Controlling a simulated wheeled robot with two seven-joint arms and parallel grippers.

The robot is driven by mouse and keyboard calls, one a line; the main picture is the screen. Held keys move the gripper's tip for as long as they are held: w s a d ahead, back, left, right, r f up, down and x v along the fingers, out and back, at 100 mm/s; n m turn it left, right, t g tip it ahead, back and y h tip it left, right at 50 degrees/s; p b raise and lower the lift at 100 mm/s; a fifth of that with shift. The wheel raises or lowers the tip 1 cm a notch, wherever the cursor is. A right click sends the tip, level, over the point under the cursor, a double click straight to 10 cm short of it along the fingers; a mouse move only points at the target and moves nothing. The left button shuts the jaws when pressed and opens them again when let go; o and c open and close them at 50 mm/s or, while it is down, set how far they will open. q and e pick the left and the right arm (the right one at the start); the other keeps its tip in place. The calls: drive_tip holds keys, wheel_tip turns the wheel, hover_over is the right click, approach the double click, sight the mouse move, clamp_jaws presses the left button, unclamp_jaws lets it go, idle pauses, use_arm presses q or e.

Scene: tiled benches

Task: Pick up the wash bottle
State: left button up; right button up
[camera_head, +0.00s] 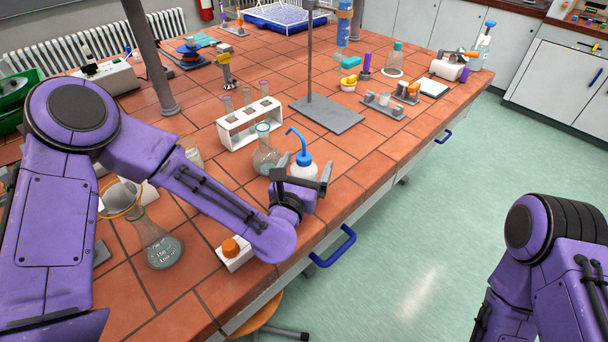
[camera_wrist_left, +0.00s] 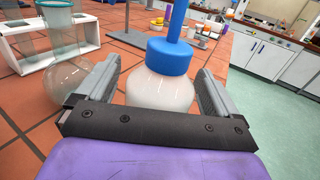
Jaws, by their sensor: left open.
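The wash bottle (camera_head: 304,168) has a white body, a blue cap and a bent blue spout, and stands upright on the tiled bench near its front edge. My left gripper (camera_head: 303,182) is at the bottle, with its fingers open to either side of the body. In the left wrist view the bottle (camera_wrist_left: 160,88) is between the two fingers of the gripper (camera_wrist_left: 158,92), with a gap visible on at least the right side. The bottle's base is hidden by the gripper. My right arm shows at the lower right; its gripper is out of view.
A glass flask (camera_head: 264,155) stands just left of the bottle, close to the left finger. A white rack with tubes (camera_head: 248,127) is behind it. A stand with a grey base (camera_head: 327,115) is farther back. A blue handle (camera_head: 335,247) juts from the bench front.

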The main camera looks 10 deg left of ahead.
use_arm(q)
drive_tip(key=shift+w+f, duration=0.1)
drive_tip(key=shift+w, duration=0.3)
drive_tip(key=c, duration=0.7)
drive_tip(key=shift+c, duration=0.2)
